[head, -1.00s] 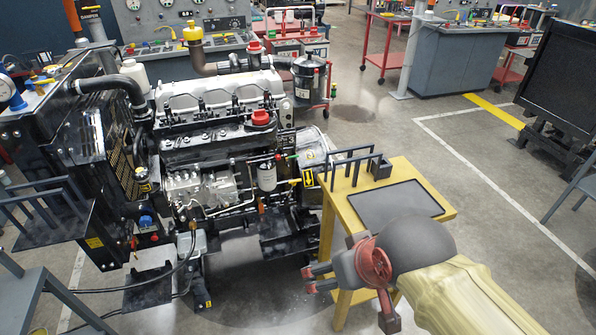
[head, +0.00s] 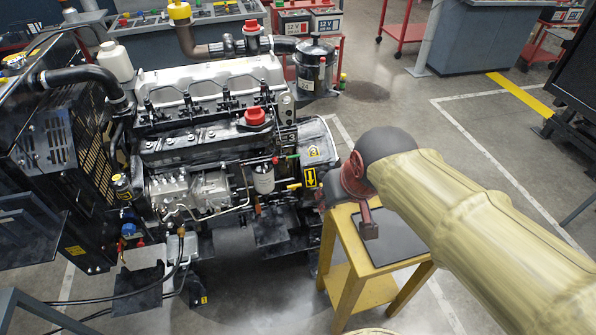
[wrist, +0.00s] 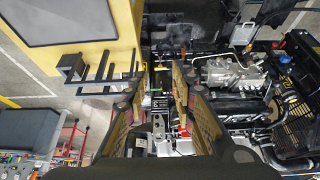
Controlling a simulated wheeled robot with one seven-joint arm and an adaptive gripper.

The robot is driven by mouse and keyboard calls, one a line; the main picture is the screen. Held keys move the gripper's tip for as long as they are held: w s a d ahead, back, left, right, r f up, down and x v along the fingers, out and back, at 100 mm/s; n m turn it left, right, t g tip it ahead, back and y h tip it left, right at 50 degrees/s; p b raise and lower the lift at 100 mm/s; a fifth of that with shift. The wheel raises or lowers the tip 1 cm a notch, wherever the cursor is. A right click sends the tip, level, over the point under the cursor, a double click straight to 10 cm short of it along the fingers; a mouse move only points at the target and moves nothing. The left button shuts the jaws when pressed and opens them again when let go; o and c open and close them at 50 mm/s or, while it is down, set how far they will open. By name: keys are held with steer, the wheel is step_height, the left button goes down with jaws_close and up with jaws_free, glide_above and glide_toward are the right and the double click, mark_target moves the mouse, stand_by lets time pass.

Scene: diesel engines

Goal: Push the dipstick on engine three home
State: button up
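Engine three (head: 205,140) stands at the left in the head view, with a yellow "3" badge on its end housing. A small yellow handle (head: 294,186) sticks out low on its near side, beside a white filter; it looks like the dipstick, but how far in it sits cannot be told. A red-and-green-tipped rod lies above it. My gripper (wrist: 158,72) points down at the engine in the wrist view. Its two fingers are apart with nothing visibly held. In the head view my forearm and wrist partly hide the gripper, right of the handle.
A yellow stand (head: 352,262) with a dark top is below my wrist; in the wrist view its dark rack (wrist: 92,75) is close left of the fingers. Black radiator framing (head: 60,150) stands left of the engine. Hoses lie on the floor in front.

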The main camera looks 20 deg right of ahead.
steer(key=w, duration=0.3)
steer(key=w+f+p, duration=0.1)
steer(key=w, duration=0.3)
steer(key=w+p, duration=0.1)
steer(key=w, duration=0.3)
steer(key=shift+d+f, duration=0.25)
steer(key=shift+d, duration=0.05)
jaws_close()
steer(key=shift+g, duration=0.3)
steer(key=w+f, duration=0.8)
steer(key=f, duration=0.2)
steer(key=w+f+p, duration=0.1)
steer(key=w+f, duration=0.7)
steer(key=f, duration=0.2)
steer(key=w+f+p, duration=0.1)
steer(key=w+f, duration=0.7)
steer(key=f, duration=0.2)
steer(key=shift+d+f, duration=0.1)
steer(key=shift+d, duration=0.1)
